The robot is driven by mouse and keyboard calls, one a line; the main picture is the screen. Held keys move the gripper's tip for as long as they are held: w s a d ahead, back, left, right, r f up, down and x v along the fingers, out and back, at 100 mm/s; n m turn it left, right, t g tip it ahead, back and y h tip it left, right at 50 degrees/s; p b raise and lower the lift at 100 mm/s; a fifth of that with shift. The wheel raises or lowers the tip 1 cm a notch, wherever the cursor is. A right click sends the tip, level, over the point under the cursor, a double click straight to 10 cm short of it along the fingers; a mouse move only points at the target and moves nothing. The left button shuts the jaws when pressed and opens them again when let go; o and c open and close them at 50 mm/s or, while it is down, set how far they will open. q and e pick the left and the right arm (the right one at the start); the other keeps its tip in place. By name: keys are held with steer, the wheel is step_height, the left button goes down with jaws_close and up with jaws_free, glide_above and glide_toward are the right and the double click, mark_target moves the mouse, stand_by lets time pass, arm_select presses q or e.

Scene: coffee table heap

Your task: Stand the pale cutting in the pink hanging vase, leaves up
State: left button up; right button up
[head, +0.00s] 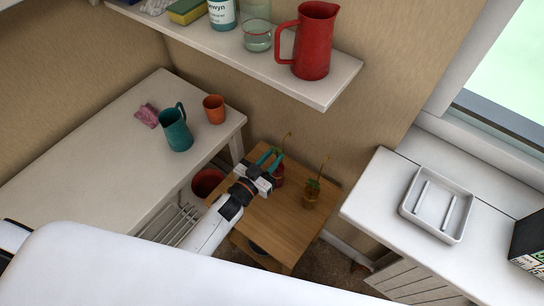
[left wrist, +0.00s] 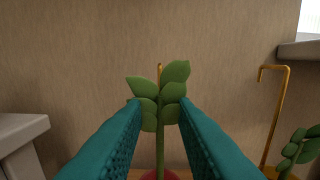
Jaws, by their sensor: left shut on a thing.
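My left gripper (head: 269,159), with teal fingers, is shut on the green leafy cutting (left wrist: 159,125). The cutting is upright, leaves up, stem running down between the fingers (left wrist: 160,104). The pink-red hanging vase (head: 279,179) stands on the small wooden table, right below the gripper. A sliver of it shows at the bottom edge of the left wrist view (left wrist: 160,175), under the stem. Whether the stem end is inside its mouth is hidden. A thin gold hook rises behind the cutting. My right gripper is not in view.
An amber vase (head: 310,198) with a darker green cutting (left wrist: 300,150) and a gold hook stands close on the right. The wooden table (head: 284,228) has free room in front. A shelf (head: 325,92) with a red jug (head: 316,42) overhangs behind.

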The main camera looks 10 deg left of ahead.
arm_select(q)
steer(key=shift+f+b, duration=1.25)
steer(key=shift+f, duration=0.45)
steer(key=o, duration=1.2)
steer(key=shift+s, duration=0.1)
steer(key=shift+p+v, duration=1.3)
steer(key=shift+v, duration=2.6)
